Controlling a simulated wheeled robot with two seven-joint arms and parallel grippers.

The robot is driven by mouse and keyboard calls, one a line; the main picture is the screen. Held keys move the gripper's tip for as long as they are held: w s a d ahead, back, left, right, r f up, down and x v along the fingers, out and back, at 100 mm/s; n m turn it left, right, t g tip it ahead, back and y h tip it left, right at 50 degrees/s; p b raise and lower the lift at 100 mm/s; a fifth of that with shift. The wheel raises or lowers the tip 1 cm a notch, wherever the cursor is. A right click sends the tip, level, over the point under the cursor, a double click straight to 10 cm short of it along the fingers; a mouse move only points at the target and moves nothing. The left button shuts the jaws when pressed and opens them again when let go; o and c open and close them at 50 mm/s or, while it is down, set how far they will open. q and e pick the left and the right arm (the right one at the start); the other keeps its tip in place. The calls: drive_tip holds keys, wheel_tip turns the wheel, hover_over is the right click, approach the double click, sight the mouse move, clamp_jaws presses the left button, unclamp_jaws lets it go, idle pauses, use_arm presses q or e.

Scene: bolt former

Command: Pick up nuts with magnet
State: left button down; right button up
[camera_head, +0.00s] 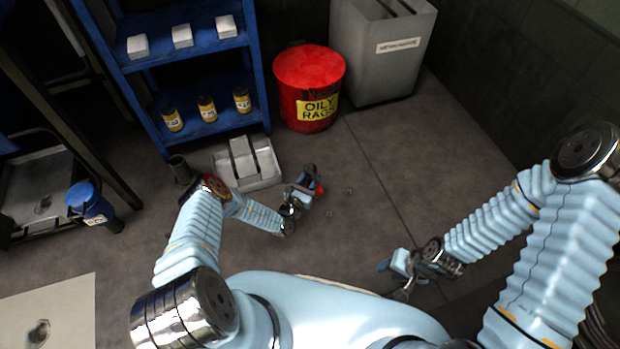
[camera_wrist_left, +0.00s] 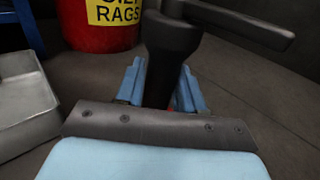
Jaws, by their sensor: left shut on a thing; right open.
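My left gripper (camera_head: 303,190) is shut on a dark tool with a black handle (camera_wrist_left: 165,60), probably the magnet, and holds it over the floor. A red part of it (camera_head: 319,189) shows at its right side in the head view. In the left wrist view the blue fingers (camera_wrist_left: 160,88) stand on both sides of the handle; its lower end is hidden. A few tiny grey pieces, perhaps nuts (camera_head: 349,191), lie on the floor to the right of the left gripper. My right gripper (camera_head: 393,278) is open and low at the front right, with nothing seen in it.
Behind stand a blue shelf (camera_head: 195,58), a red oily-rags bin (camera_head: 310,70) and a grey metal bin (camera_head: 375,70). The floor to the right is mostly clear.

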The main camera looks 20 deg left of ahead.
sight(310, 166)
use_arm(q)
drive_tip(key=shift+r, duration=0.2)
drive_tip(key=shift+r+p, duration=1.3)
drive_tip(key=shift+r, duration=0.05)
drive_tip(key=shift+r+p, duration=2.2)
drive_tip(key=shift+r, duration=0.35)
